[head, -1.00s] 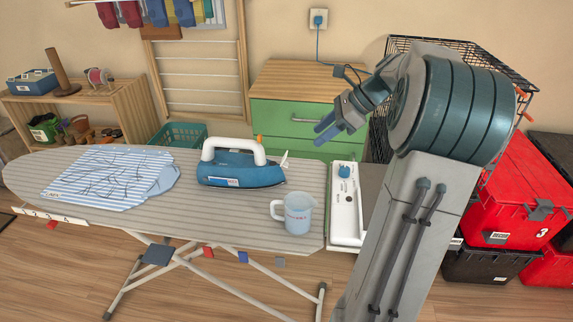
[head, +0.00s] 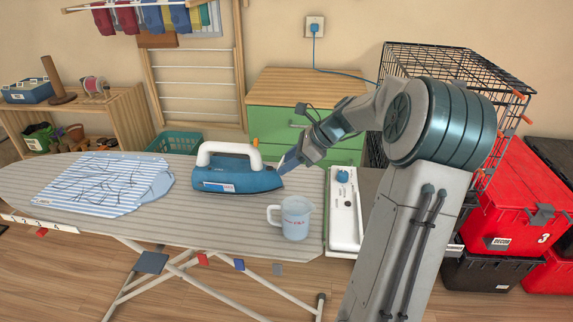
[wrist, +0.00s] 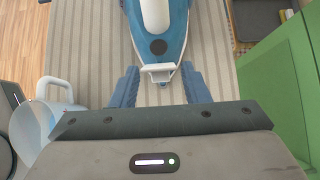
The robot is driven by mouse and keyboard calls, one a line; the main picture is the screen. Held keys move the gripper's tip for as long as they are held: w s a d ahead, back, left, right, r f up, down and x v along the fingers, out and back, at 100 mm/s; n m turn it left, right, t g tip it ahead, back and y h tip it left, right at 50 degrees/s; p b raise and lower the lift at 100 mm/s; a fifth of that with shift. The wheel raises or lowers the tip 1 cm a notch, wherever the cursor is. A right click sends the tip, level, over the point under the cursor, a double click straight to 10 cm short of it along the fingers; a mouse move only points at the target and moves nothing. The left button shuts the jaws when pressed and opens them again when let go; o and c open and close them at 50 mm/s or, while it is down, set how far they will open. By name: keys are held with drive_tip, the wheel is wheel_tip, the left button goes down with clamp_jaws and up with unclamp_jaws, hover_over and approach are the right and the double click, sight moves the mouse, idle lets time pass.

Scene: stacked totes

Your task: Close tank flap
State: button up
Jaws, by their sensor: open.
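The blue steam iron (head: 235,180) with a white handle (head: 228,149) rests on the striped ironing board (head: 200,229). Its pointed end faces my gripper (head: 287,162). In the wrist view the iron (wrist: 177,45) is ahead, and its small white tank flap (wrist: 158,70) is at the near tip. My gripper (wrist: 160,88) is open, with one blue finger on each side of the tip. In the head view the gripper hides the flap.
A clear measuring jug (head: 295,218) stands on the board close to my gripper, also seen in the wrist view (wrist: 50,120). A folded striped cloth (head: 100,184) lies left. A green drawer cabinet (head: 270,120) stands behind. Red crates (head: 520,200) are stacked at right.

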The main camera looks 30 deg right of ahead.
drive_tip(key=shift+w+a+f, duration=0.1)
drive_tip(key=shift+a+f, duration=0.05)
drive_tip(key=shift+f, duration=0.05)
drive_tip(key=c, duration=0.7)
drive_tip(key=shift+c, duration=0.2)
drive_tip(key=shift+r, duration=0.15)
